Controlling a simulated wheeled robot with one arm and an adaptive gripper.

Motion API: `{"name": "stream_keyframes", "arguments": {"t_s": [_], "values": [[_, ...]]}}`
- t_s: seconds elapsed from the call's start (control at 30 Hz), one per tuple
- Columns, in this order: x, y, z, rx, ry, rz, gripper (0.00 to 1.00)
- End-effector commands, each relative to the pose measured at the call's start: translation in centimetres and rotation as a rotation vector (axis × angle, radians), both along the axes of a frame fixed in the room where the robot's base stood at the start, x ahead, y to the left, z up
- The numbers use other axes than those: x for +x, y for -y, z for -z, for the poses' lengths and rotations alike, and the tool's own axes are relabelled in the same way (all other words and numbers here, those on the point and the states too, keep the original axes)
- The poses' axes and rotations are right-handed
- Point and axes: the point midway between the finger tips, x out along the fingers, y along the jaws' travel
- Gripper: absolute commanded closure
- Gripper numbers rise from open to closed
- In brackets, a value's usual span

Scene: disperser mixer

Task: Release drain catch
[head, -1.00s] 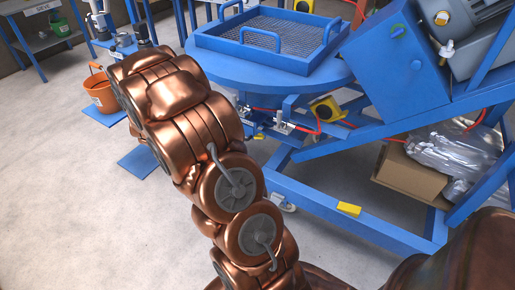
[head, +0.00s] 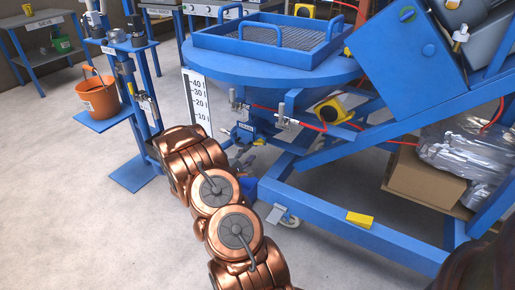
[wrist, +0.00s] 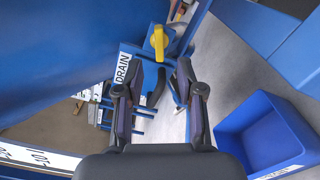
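In the wrist view a white DRAIN label (wrist: 123,70) sits on a blue plate on the vessel's underside. Next to it a yellow handle (wrist: 160,42) stands on a blue mount, and a dark curved piece (wrist: 157,86) shows below. I cannot tell which part is the drain catch. My gripper (wrist: 160,74) is open, its two dark fingers apart on either side of the dark piece, with the yellow handle beyond the tips. Contact is not clear. In the head view the DRAIN label (head: 244,128) is small below the blue vessel (head: 270,68), and my arm hides most of the gripper.
A blue open bin (wrist: 265,130) is at right in the wrist view. In the head view are an orange bucket (head: 98,97) on a blue stand, a white scale (head: 199,101), a blue frame (head: 350,222) with a yellow block (head: 359,219), and a cardboard box (head: 425,178). Floor at left is clear.

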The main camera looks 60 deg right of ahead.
Motion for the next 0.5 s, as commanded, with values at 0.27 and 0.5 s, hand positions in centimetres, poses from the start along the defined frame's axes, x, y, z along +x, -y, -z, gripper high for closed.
{"name": "stream_keyframes", "arguments": {"t_s": [0.27, 0.5], "values": [[0.1, 3.3, 0.1, 0.0, 0.007, 0.001, 0.62], [0.2, 5.9, 0.1, 0.001, 0.004, 0.0, 0.62]]}}
